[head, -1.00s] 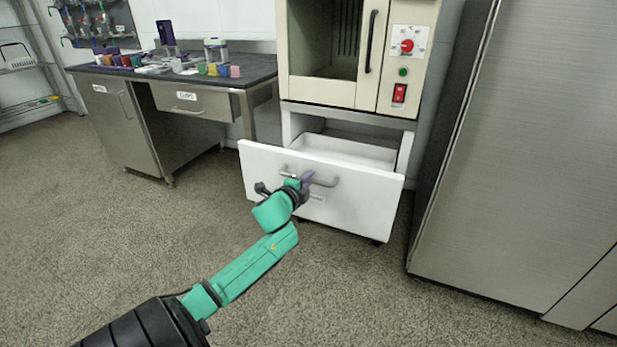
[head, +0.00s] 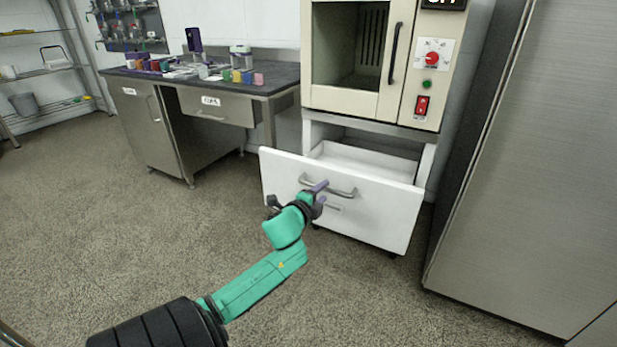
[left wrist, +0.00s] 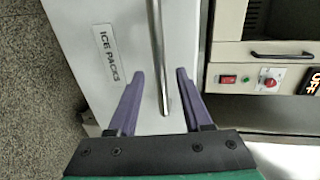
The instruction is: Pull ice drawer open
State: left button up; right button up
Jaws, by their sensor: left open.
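The white ice drawer (head: 385,215) sits low in the cabinet under the beige oven-like unit and stands pulled out, its inside showing from above. Its grey bar handle (head: 345,192) runs across the front. In the left wrist view the drawer front (left wrist: 85,45) carries an "ICE PACKS" label (left wrist: 108,53). My left gripper (head: 321,194) is at the handle, its purple fingers spread. In the left wrist view the handle (left wrist: 157,50) lies between the open fingers (left wrist: 160,73), with gaps on both sides. My right gripper is not in view.
A tall steel cabinet (head: 530,170) stands close on the right. A dark-topped bench (head: 215,88) with small coloured containers is at the left. The beige unit (head: 415,60) with red switch is above the drawer. The floor in front is clear.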

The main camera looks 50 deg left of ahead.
pick_arm(q)
jog(key=v, duration=0.2)
jog(key=shift+s+d+r+p, duration=0.1)
jog(key=shift+s+r+p, duration=0.05)
jog(key=shift+s+p, duration=0.15)
jog(key=p+v, duration=0.1)
jog(key=v, duration=0.7)
jog(key=shift+s+p, duration=0.3)
jog(key=shift+p, duration=0.05)
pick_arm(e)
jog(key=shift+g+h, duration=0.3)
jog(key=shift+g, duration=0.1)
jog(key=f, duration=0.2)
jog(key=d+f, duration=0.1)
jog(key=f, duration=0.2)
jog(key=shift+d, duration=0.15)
pick_arm(q)
jog(key=shift+d, duration=0.15)
